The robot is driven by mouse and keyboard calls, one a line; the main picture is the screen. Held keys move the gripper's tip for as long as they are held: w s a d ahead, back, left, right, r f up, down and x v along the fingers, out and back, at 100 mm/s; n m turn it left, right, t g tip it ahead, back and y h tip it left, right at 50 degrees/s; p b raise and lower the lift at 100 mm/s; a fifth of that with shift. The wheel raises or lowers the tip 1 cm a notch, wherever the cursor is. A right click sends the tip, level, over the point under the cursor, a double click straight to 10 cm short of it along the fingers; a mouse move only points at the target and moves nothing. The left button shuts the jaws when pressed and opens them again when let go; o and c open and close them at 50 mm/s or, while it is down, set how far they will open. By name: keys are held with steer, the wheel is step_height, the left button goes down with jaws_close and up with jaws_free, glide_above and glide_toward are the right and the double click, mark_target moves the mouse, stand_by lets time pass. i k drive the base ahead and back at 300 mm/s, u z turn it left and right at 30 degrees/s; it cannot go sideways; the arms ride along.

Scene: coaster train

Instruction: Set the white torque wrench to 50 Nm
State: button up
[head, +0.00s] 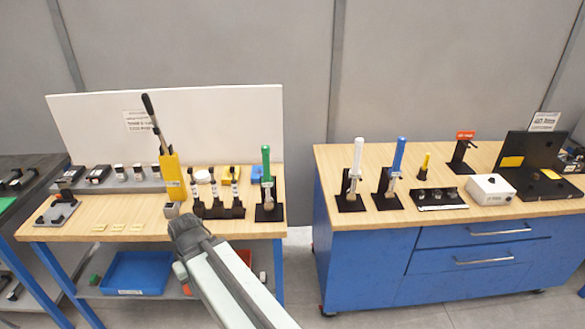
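The white torque wrench (357,165) stands upright in a black holder (349,203) near the left end of the right workbench. Its setting or scale is too small to read. A blue wrench (398,160) stands in a similar holder just to its right. My gripper (187,228) is at the far end of my arm, in front of the left workbench, well to the left of the white wrench. Its fingers cannot be made out, so I cannot tell whether it is open or shut.
A green wrench (266,165) and a yellow tool with a black lever (172,175) stand on the left workbench (110,208). A gap separates it from the blue-drawered right workbench (365,262). A white box (492,190) sits farther right, beside black panels (530,153).

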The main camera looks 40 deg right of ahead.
mark_target(358, 141)
steer(key=z, duration=2.4)
steer(key=k, duration=0.9)
steer(key=u, duration=1.8)
steer(key=i, duration=1)
